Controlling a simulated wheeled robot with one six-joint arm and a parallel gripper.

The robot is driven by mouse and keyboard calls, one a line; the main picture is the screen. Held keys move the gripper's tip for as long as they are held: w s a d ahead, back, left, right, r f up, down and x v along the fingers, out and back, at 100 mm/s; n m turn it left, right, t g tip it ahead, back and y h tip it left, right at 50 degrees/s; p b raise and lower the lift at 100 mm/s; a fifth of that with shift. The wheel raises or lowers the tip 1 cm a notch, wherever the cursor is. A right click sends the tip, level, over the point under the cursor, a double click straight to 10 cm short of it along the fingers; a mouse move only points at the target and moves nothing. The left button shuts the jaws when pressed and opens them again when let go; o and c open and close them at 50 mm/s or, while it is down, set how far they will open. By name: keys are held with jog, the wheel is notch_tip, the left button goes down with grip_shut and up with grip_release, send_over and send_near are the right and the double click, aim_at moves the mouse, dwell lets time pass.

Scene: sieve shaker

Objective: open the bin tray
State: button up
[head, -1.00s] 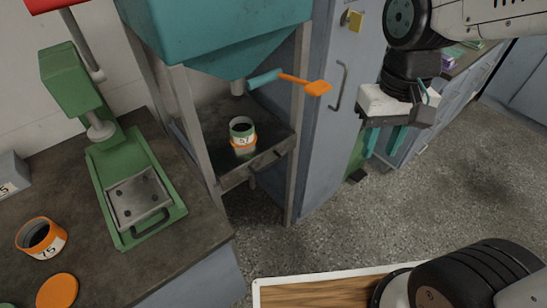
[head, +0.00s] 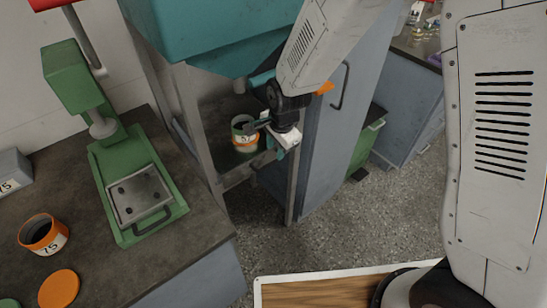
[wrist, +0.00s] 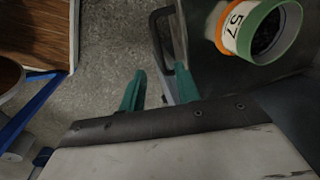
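The bin tray (head: 230,168) is a dark shelf in the frame under the teal hopper, and it appears pushed in. My gripper (head: 277,150) is at the tray's front right and hides that part in the head view. In the wrist view its teal fingers (wrist: 157,92) are apart, with the dark looped tray handle (wrist: 161,35) at and between their tips. I cannot tell whether they touch it.
The teal hopper (head: 205,45) hangs above the tray, and an orange-ended lever (head: 325,88) is partly behind my arm. A blue-grey cabinet (head: 335,140) stands close on the right. The counter with a green press (head: 130,185) is on the left. The floor (head: 270,235) in front is clear.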

aim_at(272, 162)
jog(key=f, duration=0.4)
jog(key=w+f, duration=0.1)
jog(key=f, duration=0.1)
jog(key=shift+a, duration=0.3)
jog(key=shift+r, duration=0.1)
grip_shut()
